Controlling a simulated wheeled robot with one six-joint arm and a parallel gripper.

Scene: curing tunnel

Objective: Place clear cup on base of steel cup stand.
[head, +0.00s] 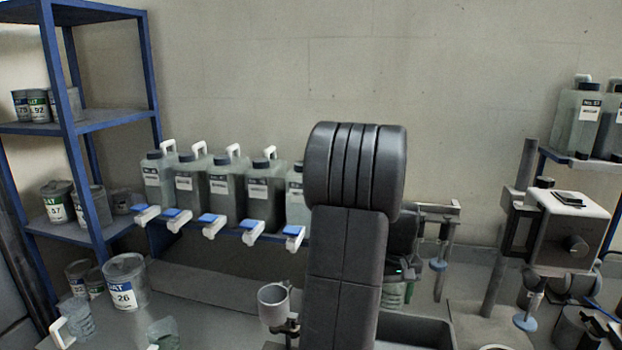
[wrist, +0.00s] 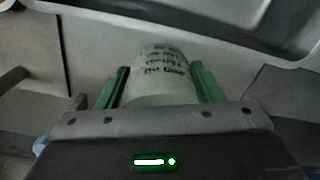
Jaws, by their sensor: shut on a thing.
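A pale, translucent cup with dark handwriting (wrist: 163,70) is in the wrist view, between the green fingers of my gripper (wrist: 160,85). The fingers are shut on its two sides. In the head view my gripper (head: 397,290) is partly behind my dark arm, and the held cup is hard to make out there. A grey metal cup (head: 273,305) in a dark clamp stands left of my arm, apart from the gripper. It may belong to the steel cup stand; its base is not visible.
Two clear handled beakers (head: 77,320) (head: 163,334) and a can marked 26 (head: 125,282) stand at lower left. Several jugs with taps (head: 265,195) line the back. A dark tray (head: 415,331) lies right of my arm. A blue shelf (head: 105,118) stands left.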

